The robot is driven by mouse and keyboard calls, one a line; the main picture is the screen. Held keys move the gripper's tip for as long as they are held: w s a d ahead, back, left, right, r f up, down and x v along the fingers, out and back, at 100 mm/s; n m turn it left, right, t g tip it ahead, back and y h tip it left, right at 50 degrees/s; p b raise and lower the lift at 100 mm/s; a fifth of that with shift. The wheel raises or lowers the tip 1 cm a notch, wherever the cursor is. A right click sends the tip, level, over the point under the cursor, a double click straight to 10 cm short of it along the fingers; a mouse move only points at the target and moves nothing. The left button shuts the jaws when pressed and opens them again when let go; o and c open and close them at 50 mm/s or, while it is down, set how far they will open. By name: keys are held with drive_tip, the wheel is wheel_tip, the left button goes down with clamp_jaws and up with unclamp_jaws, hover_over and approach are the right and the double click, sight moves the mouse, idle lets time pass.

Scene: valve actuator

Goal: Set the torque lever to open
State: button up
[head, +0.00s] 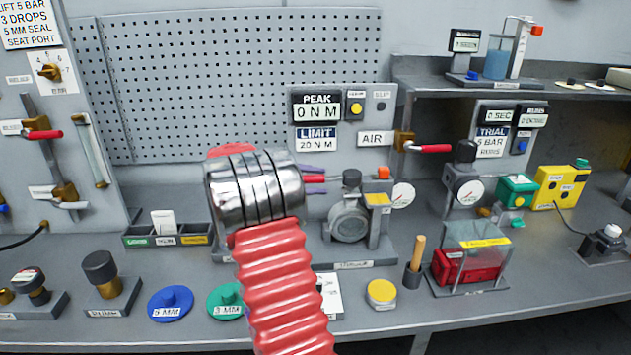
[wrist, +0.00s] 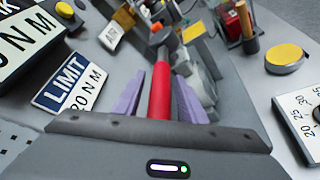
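The torque lever's red handle (wrist: 161,88) lies between the two purple fingers of my gripper (wrist: 162,75) in the wrist view. In the head view the red handle (head: 314,179) shows just right of my arm's metal wrist, with a purple finger above and below it. The fingers flank the handle closely; whether they press on it is unclear. The lever joins a grey actuator (head: 348,220) with a round face, partly hidden behind my wrist and red arm. The peak display (head: 317,107) reads 0 N M.
The limit sign (head: 316,139) reads 20 N M on the panel above. A pressure gauge (head: 403,195) stands right of the actuator. Another red-handled lever (head: 430,148) is at the air line. A yellow-topped disc (head: 381,293) and a wooden-handled tool (head: 416,255) stand on the bench in front.

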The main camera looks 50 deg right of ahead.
drive_tip(key=shift+c, duration=0.3)
clamp_jaws()
